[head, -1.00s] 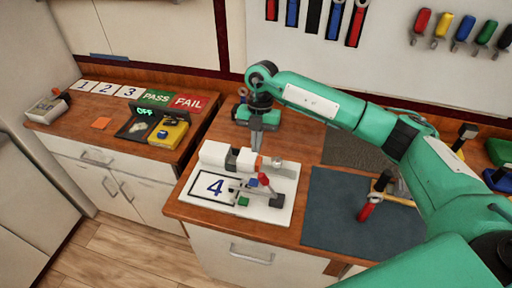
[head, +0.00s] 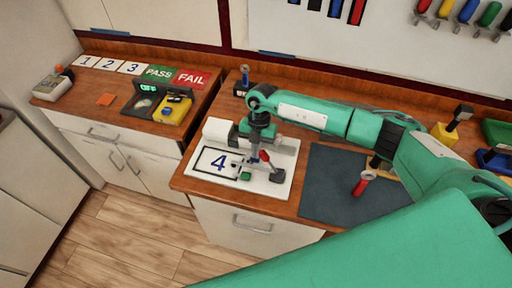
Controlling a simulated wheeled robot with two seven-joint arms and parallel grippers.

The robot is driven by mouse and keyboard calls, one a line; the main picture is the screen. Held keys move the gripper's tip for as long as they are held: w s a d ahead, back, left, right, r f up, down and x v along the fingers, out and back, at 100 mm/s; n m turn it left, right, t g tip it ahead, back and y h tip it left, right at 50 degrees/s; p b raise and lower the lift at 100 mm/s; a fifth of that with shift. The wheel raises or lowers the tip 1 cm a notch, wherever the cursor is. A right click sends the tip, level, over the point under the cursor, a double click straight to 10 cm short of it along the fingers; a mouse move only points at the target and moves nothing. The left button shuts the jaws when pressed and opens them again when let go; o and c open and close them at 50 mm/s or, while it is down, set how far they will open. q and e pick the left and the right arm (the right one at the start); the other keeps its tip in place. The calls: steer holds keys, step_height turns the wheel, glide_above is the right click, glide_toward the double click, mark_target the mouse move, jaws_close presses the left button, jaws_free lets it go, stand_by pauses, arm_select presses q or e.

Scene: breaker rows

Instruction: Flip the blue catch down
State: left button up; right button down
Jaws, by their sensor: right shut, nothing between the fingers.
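The white board (head: 203,178) marked 4 lies on the middle wooden counter. A mechanism with small levers stands on its right side. My left gripper is not in view.
A dark mat (head: 335,190) with a red-handled tool (head: 363,182) lies to the right. On the left counter are number cards, a PASS card (head: 158,73), a FAIL card (head: 192,79) and a yellow meter (head: 173,108). A gap separates the two counters.

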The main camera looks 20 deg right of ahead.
steer(key=shift+w+a+f+b, duration=0.25)
steer(key=shift+a+f+b, duration=0.2)
steer(key=shift+f+b, duration=0.35)
steer(key=shift+w+a+f+b, duration=0.25)
steer(key=shift+a+b, duration=0.1)
steer(key=shift+b, duration=0.1)
steer(key=shift+s+r, duration=0.1)
steer(key=shift+r, duration=0.05)
